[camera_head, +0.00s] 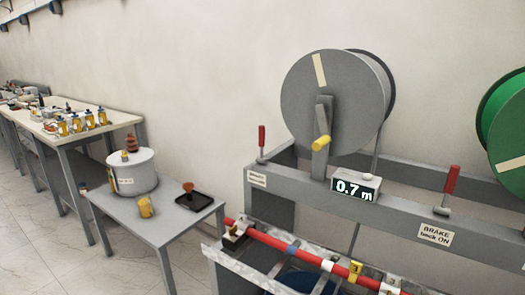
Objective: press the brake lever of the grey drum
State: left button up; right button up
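The grey drum (325,105) stands upright on a grey frame (400,205) right of centre, with a pale strip and a yellow-handled crank (321,142) on its face. A red-handled lever (262,138) stands upright at the frame's left end, above a small label too blurred to read. Another red-handled lever (449,183) tilts slightly right on the front beam, between the grey drum and the green drum, above a "BRAKE back ON" label (436,234). Neither of my grippers is in view.
A green drum (508,125) is cut off at right. A 0.7 m display (355,188) sits below the grey drum. A banded red rod (300,254) crosses in front. A small grey table (165,225) holds a white pot (132,172); a workbench (70,140) stands behind.

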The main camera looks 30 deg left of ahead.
aim_at(260, 160)
jog(key=i+j, duration=0.15)
jog(key=j, duration=0.35)
jog(key=i+j+z, duration=0.1)
jog(key=j, duration=0.4)
jog(key=i+j, duration=0.15)
jog(key=j, duration=0.35)
jog(key=i+j+z, duration=0.1)
jog(key=j, duration=0.4)
jog(key=i+j, duration=0.15)
jog(key=j, duration=0.35)
jog(key=i+j+z, duration=0.1)
jog(key=j, duration=0.4)
jog(key=i+j, duration=0.1)
jog(key=j, duration=0.45)
jog(key=i+l+z, duration=0.05)
